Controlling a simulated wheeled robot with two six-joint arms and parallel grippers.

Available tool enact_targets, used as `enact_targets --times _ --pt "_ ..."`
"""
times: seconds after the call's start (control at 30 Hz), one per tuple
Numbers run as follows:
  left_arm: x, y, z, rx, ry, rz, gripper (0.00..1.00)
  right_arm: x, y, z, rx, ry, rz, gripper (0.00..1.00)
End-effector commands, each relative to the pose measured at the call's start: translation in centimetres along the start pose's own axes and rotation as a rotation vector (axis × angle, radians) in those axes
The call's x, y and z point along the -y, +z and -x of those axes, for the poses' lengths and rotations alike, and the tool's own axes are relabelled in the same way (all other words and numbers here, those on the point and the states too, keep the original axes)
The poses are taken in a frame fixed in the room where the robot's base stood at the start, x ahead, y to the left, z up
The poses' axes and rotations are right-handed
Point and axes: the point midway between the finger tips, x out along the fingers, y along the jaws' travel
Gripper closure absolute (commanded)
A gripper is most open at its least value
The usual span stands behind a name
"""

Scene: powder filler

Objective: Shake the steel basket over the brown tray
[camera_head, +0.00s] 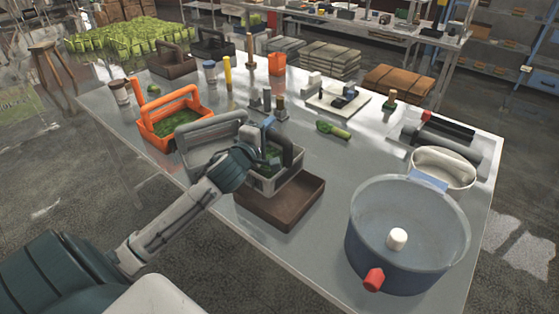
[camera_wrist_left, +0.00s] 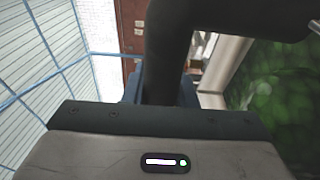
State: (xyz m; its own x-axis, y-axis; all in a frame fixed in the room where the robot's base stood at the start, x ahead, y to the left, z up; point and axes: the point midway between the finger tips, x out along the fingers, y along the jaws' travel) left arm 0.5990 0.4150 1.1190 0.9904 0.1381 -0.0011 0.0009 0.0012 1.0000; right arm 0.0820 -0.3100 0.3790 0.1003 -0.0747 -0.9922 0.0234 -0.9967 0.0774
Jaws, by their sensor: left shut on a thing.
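The steel basket (camera_head: 262,183) has a grey body, a thick dark handle and green contents. My left gripper (camera_head: 269,146) is shut on its handle; the dark handle (camera_wrist_left: 168,60) also rises from the jaws in the left wrist view, with blurred green (camera_wrist_left: 275,100) to the right. The brown tray (camera_head: 272,216) lies on the table just in front of the basket. In the head view the basket overlaps the tray's back part and looks about level; its height above the tray is hard to tell. My right gripper is not in view.
A light grey basket (camera_head: 207,132) stands close on the left, with an orange basket (camera_head: 152,127) beyond. A large blue-grey pot (camera_head: 385,255) stands at the right. The table (camera_head: 330,200) is clear between tray and pot.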

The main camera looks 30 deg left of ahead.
Motion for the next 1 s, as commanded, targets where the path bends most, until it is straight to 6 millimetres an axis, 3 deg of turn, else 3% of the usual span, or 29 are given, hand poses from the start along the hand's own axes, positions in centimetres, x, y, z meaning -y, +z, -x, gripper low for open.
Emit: enact_targets --times 0.5,0.7,0.83,1.0 --pt "-0.3 6.9 1.0 0.001 0.003 0.01 1.0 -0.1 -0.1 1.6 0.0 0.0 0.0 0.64" --pt "-0.3 8.8 1.2 0.001 0.004 0.005 1.0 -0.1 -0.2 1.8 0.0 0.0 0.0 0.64" --pt "-0.2 8.7 1.2 0.001 0.004 -0.002 1.0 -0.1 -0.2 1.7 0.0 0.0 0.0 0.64" --pt "-0.1 6.5 0.9 0.0 0.004 -0.009 1.0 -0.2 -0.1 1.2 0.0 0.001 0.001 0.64"
